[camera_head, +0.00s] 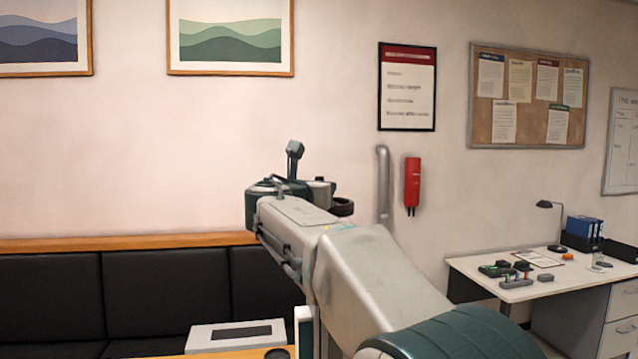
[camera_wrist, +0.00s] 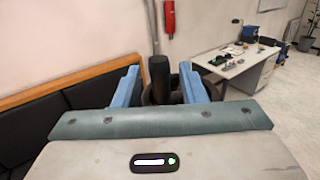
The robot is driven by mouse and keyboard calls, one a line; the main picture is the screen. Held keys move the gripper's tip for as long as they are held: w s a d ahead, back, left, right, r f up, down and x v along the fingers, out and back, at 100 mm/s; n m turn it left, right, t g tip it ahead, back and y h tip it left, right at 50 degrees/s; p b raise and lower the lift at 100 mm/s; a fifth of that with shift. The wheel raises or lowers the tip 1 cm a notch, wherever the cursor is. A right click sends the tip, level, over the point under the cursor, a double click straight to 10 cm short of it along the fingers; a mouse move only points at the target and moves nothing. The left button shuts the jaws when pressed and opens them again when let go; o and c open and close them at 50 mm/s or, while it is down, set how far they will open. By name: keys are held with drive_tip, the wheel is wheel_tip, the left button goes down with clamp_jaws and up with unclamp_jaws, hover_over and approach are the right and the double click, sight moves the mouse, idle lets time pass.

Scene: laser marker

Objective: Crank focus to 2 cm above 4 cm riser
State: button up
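My gripper (camera_wrist: 160,82) is open, its two blue fingers standing apart with a dark upright cylinder (camera_wrist: 160,78) between them. Gaps show on both sides of the cylinder, and I cannot tell whether it is the focus crank's handle. A dark round part sits behind it. In the head view my arm crosses the middle and its wrist end hides most of what lies beyond. A dark ring-shaped part (camera_head: 342,207) shows just right of the wrist end. The riser and any focus reading do not show in either view.
A white box with a dark panel (camera_head: 235,337) stands at the bottom on a wood-edged surface. A black padded bench (camera_head: 60,300) runs along the wall. A white desk (camera_head: 540,285) with small items stands right. A red extinguisher (camera_head: 412,185) hangs on the wall.

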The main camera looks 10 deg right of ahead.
drive_tip(key=shift+w+d, duration=0.2)
drive_tip(key=shift+w, duration=0.05)
clamp_jaws()
drive_tip(key=shift+s+n+t+y, duration=0.1)
drive_tip(key=shift+n+t+y, duration=0.2)
drive_tip(key=shift+y, duration=0.1)
